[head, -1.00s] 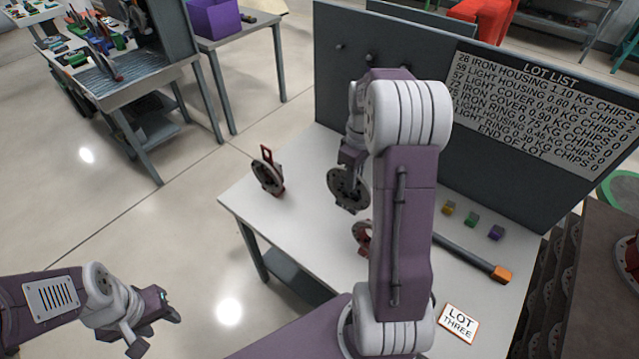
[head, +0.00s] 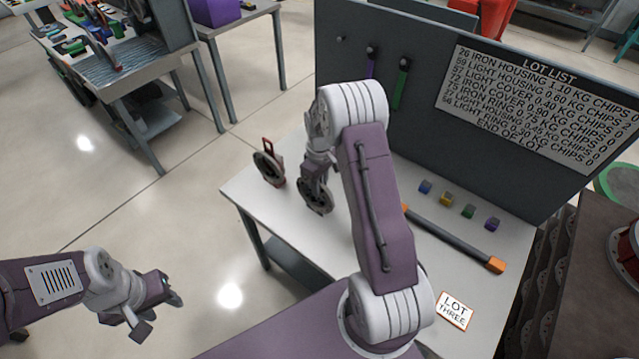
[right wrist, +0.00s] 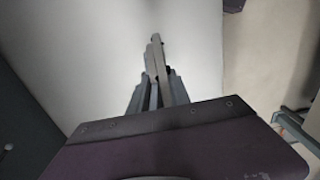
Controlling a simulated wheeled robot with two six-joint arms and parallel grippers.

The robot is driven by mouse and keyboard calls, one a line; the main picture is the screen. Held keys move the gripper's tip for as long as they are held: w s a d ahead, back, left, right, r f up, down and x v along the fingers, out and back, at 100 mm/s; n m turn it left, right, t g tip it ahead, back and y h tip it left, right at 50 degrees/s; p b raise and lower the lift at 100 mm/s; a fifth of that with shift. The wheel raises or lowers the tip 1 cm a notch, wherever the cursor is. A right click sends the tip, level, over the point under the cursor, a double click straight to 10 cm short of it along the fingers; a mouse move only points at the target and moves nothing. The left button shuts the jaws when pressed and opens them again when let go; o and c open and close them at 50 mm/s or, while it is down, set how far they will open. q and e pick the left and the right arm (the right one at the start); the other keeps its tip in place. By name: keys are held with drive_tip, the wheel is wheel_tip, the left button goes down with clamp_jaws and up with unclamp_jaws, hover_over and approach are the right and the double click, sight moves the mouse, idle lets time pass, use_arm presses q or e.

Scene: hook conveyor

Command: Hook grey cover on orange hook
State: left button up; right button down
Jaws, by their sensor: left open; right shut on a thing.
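My right gripper (head: 318,172) is shut on a dark grey round cover (head: 314,197). The cover hangs below the fingers over the left part of the white table (head: 240,190), beside a dark disc with a red bracket (head: 268,164). The right wrist view shows the closed fingers (right wrist: 157,88) from behind; the cover's round face does not show there. My left gripper (head: 168,298) is open and empty over the floor, left of the table. I cannot make out an orange hook in these views.
A dark bar with orange ends (head: 455,239) lies on the table, near small coloured blocks (head: 447,199) and a LOT THREE card (head: 455,310). A grey panel (head: 420,135) with purple and green strips on pegs and a lot list stands behind.

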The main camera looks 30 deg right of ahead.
drive_tip(key=shift+f, duration=0.1)
drive_tip(key=c, duration=1.2)
unclamp_jaws()
drive_tip(key=shift+f, duration=0.1)
drive_tip(key=shift+f+b, duration=0.1)
drive_tip(key=shift+b, duration=0.4)
drive_tip(key=r, duration=0.4)
drive_tip(key=r+b, duration=0.1)
drive_tip(key=r, duration=0.4)
drive_tip(key=shift+s+d+r, duration=0.1)
drive_tip(key=shift+s+r, duration=0.1)
drive_tip(key=shift+w, duration=0.1)
